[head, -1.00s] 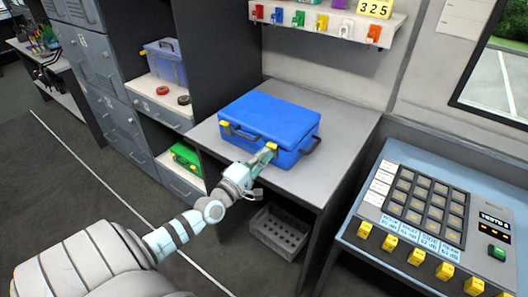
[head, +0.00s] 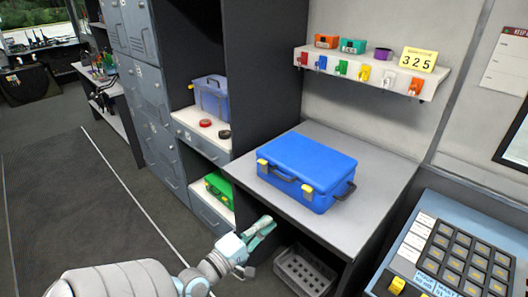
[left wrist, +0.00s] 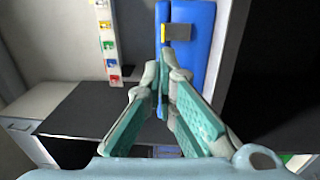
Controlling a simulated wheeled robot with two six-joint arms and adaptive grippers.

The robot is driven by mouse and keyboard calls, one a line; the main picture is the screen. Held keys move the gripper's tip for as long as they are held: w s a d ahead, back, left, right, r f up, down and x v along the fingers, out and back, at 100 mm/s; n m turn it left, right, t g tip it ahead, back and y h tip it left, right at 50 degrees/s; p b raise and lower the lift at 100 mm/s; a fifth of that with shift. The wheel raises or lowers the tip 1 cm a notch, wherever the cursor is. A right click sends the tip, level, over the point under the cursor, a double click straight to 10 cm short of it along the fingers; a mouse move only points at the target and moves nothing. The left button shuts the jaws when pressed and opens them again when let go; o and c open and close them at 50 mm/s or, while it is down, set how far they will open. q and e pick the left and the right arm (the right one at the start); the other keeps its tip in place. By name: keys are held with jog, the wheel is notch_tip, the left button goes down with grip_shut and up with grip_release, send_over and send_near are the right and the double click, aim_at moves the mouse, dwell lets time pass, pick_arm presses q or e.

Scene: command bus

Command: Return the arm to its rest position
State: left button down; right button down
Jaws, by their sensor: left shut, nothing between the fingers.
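My left gripper (head: 265,225) is in front of the desk edge in the head view, below and to the left of the blue case. It is shut and empty, and apart from the case. In the left wrist view its fingers (left wrist: 162,75) meet at the tips. The blue case (head: 306,170) lies closed on the grey desk (head: 385,175), with yellow latches and a dark handle on its front. The case also shows in the left wrist view (left wrist: 190,55), behind the fingertips. My right gripper is not in view.
A grey crate (head: 305,270) stands under the desk. A button console (head: 460,250) stands at right. Open floor (head: 80,200) lies at left.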

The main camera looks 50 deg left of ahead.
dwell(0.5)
pick_arm(q)
jog(key=s+a+f+m+g, duration=0.25)
jog(key=s+f+m, duration=0.2)
jog(key=f, duration=0.45)
jog(key=s+a+f+m+g, duration=0.1)
jog(key=s+f+m+g, duration=0.35)
jog(key=f, duration=0.45)
jog(key=s+a+f+m+g, duration=0.1)
jog(key=s+f+m+g, duration=0.15)
jog(key=f+m, duration=0.45)
jog(key=s+d+f+m+g+y, duration=0.1)
jog(key=s+f+g, duration=0.2)
jog(key=s+f, duration=0.45)
jog(key=s+d+f+m+g, duration=0.1)
jog(key=s+d+f+g, duration=0.15)
jog(key=s+f, duration=0.5)
jog(key=s+d+f+g, duration=0.1)
jog(key=s+d+f, duration=0.1)
jog(key=d, duration=0.4)
jog(key=s+d+f+m+g+h, duration=0.1)
jog(key=s+d+f, duration=0.1)
jog(key=d, duration=0.4)
jog(key=shift+s+d+f+g, duration=0.25)
jog(key=shift+s+f+g, duration=0.1)
jog(key=shift+s, duration=0.35)
